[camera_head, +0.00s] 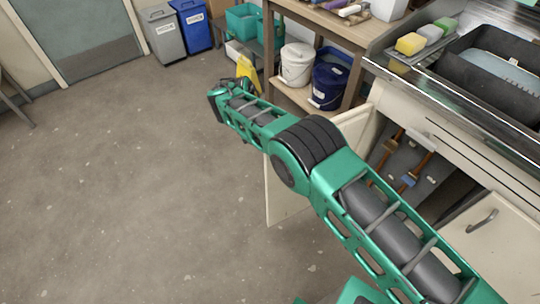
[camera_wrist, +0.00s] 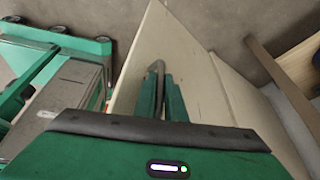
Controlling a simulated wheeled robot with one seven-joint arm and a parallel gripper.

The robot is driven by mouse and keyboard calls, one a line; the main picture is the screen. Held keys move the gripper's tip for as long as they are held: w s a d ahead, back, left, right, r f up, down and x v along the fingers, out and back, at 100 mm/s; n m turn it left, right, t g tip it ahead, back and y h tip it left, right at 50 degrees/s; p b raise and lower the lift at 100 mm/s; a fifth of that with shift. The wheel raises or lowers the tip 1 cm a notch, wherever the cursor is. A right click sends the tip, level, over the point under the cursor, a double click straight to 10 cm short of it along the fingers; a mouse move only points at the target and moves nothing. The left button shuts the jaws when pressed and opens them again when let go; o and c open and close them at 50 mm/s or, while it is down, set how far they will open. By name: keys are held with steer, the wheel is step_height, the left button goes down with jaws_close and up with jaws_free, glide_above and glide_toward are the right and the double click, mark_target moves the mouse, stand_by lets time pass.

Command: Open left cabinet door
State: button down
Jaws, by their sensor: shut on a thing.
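The left cabinet door (camera_head: 283,198) is a cream panel standing swung open from the cabinet under the sink, partly behind my arm in the head view. In the wrist view the door (camera_wrist: 165,40) rises ahead of my gripper (camera_wrist: 162,95). Its grey bar handle (camera_wrist: 157,70) lies between my green fingers, which are shut on it. My fingers are hidden behind my arm in the head view. The open cabinet shows a dark board (camera_head: 400,160) with brushes inside.
The right cabinet door (camera_head: 500,240) is shut, with its own grey handle (camera_head: 482,221). A wooden shelf (camera_head: 352,62) with a white bucket (camera_head: 297,65) and a blue bucket (camera_head: 330,82) stands beyond the open door. The floor (camera_head: 130,190) to the left is clear.

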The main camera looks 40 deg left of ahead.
steer(key=shift+w+d+f, duration=0.1)
steer(key=c, duration=1.8)
jaws_free()
steer(key=v, duration=1)
steer(key=shift+a+r, duration=0.3)
steer(key=shift+a, duration=0.05)
